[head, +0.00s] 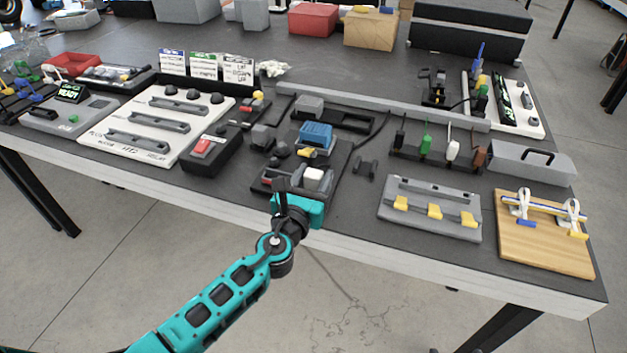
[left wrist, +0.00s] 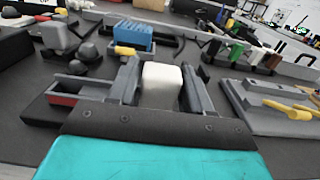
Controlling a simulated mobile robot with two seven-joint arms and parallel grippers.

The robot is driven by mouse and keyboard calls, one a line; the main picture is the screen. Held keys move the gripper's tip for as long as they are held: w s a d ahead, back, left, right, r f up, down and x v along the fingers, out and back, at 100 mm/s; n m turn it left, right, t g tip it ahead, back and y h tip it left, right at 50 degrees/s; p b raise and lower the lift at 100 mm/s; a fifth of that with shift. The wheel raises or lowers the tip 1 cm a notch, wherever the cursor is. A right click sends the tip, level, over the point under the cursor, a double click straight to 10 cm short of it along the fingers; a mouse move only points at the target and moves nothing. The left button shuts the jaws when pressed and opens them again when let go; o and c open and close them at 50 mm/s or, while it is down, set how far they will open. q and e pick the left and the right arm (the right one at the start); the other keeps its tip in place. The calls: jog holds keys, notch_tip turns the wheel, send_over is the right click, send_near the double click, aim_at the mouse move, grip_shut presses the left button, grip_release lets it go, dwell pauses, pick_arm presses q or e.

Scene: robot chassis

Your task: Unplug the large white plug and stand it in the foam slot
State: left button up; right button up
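The large white plug (head: 314,177) is a white block low on a dark board at the table's front edge. In the left wrist view the white plug (left wrist: 163,86) shows between the two fingers of my left gripper (left wrist: 166,78). The fingers are apart, with a visible gap at the right finger's tip, so the gripper looks open. In the head view my left gripper (head: 296,188) is low at the plug's near side and hides part of the board. I cannot tell for sure which item holds the foam slot. My right gripper is not in view.
A blue block (head: 316,134) stands behind the plug. A red-switch box (head: 208,150) is left. A grey tray with yellow blocks (head: 430,208) and a wooden board (head: 545,232) are right. A row of coloured plugs (head: 426,144) stands behind them.

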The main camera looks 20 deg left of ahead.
aim_at(313, 172)
pick_arm(q)
jog(key=c, duration=0.7)
jog(key=shift+o, duration=0.2)
jog(key=shift+r, duration=0.1)
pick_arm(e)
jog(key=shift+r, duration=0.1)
pick_arm(q)
notch_tip(313, 172, up, 10)
jog(key=p, duration=0.7)
jog(key=shift+r, duration=0.1)
notch_tip(313, 172, up, 10)
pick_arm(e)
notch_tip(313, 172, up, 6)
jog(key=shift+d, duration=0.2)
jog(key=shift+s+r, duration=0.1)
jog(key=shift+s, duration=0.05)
pick_arm(q)
jog(key=shift+f, duration=0.2)
jog(key=w+d+f+b, duration=0.9)
jog(key=w+f+b, duration=0.3)
jog(key=f+b, duration=0.2)
jog(key=shift+w, duration=0.15)
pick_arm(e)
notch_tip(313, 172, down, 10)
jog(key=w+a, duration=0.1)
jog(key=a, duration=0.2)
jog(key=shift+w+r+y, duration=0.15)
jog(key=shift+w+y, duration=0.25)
